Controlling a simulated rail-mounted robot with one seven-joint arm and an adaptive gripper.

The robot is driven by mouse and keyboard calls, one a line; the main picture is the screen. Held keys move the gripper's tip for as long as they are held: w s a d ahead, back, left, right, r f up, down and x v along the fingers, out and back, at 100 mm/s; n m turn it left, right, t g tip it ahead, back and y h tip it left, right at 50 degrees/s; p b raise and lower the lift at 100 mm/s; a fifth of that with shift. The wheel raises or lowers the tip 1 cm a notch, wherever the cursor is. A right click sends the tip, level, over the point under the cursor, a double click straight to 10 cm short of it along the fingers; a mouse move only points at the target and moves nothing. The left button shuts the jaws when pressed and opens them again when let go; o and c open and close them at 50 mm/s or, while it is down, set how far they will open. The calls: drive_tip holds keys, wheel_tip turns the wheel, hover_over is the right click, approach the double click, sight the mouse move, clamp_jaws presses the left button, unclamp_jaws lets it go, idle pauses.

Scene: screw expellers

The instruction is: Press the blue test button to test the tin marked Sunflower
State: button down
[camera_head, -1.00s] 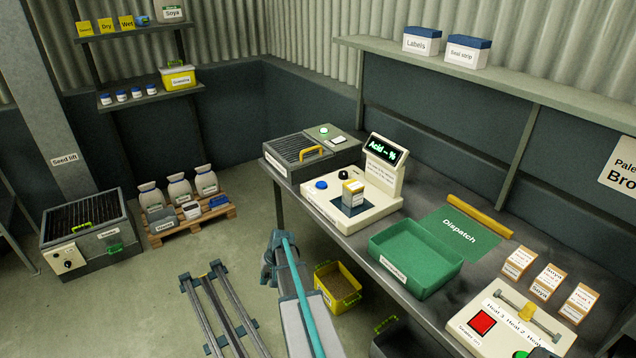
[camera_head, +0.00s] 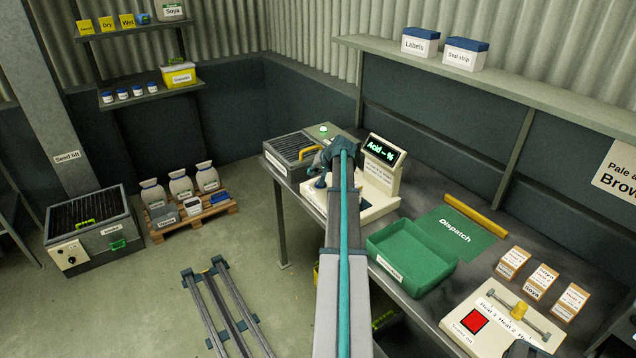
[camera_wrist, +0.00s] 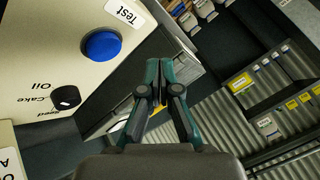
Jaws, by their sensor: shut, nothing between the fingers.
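The cream tester (camera_head: 376,207) stands on the bench, its display (camera_head: 381,150) reading "Acid – %". In the wrist view the blue button (camera_wrist: 102,45) is on the tester's face beside a "Test" label (camera_wrist: 123,13). A black dial (camera_wrist: 66,97) with Oil, Cake and Seed marks is nearby. My gripper (camera_wrist: 160,64) is shut and empty, with its fingertips to the right of the button in that view; their height above it is unclear. In the head view my gripper (camera_head: 319,178) is over the tester's left part. My arm hides the tester's middle and any tin there.
A grilled grey unit (camera_head: 288,152) with a yellow handle adjoins the tester on the left. A green tray (camera_head: 410,258) stands to its right, near the green Dispatch mat (camera_head: 452,228). Several small packs and a heat sealer (camera_head: 480,318) are farther right.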

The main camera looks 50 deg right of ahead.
drive_tip(key=s+d+r, duration=0.1)
drive_tip(key=d+r, duration=0.3)
drive_tip(key=r, duration=0.1)
drive_tip(key=shift+s+t+h, duration=0.15)
drive_tip(key=shift+t+h, duration=0.15)
drive_tip(key=shift+f, duration=0.15)
wheel_tip(320, 180, down, 7)
drive_tip(key=shift+b, duration=1.05)
drive_tip(key=shift+f+b, duration=0.45)
drive_tip(key=shift+f, duration=0.35)
drive_tip(key=shift+f, duration=0.15)
drive_tip(key=shift+f+b, duration=0.3)
drive_tip(key=shift+b, duration=0.1)
